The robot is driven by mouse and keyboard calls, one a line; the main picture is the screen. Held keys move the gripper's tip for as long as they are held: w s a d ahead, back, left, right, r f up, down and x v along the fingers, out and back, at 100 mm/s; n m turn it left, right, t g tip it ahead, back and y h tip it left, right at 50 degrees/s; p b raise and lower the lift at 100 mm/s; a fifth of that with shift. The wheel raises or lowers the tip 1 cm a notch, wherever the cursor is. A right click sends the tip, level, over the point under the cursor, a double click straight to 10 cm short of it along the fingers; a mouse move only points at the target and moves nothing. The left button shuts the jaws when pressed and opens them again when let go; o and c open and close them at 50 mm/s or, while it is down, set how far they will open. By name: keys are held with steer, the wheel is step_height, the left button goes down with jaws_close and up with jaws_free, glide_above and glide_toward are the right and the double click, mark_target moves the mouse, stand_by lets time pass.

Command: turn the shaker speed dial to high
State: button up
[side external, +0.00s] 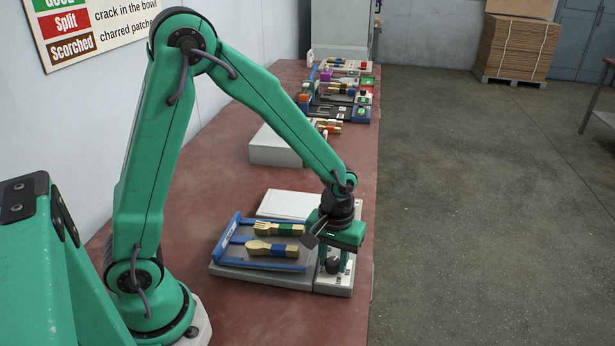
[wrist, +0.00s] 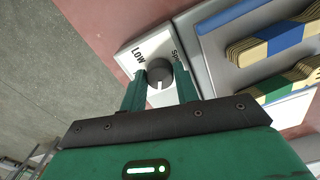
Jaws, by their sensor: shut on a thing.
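The speed dial (wrist: 160,75) is a dark round knob with a pale pointer line on a light panel (wrist: 139,44). In the wrist view, the word LOW is printed left of the knob, and a partly covered word starting "Sp" is on its right. The pointer line faces the gripper body; no HIGH label shows. My gripper (wrist: 162,68) is shut on the knob, one green finger on each side. In the side view, my gripper (side external: 334,254) points down over the panel at the shaker's right end, and the knob (side external: 332,266) shows dark between the fingers.
The shaker's grey tray (side external: 225,268) has blue rails and holds bundles of wooden forks and spoons (side external: 272,248) left of my gripper. A pale box (side external: 275,148) and more equipment stand farther along the red bench. Bare bench (side external: 330,320) lies in front of the shaker.

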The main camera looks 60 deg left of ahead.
mark_target(333, 261)
steer(key=o, duration=1)
steer(key=shift+c, duration=0.2)
steer(key=shift+r, duration=0.1)
steer(key=shift+r, duration=3.85)
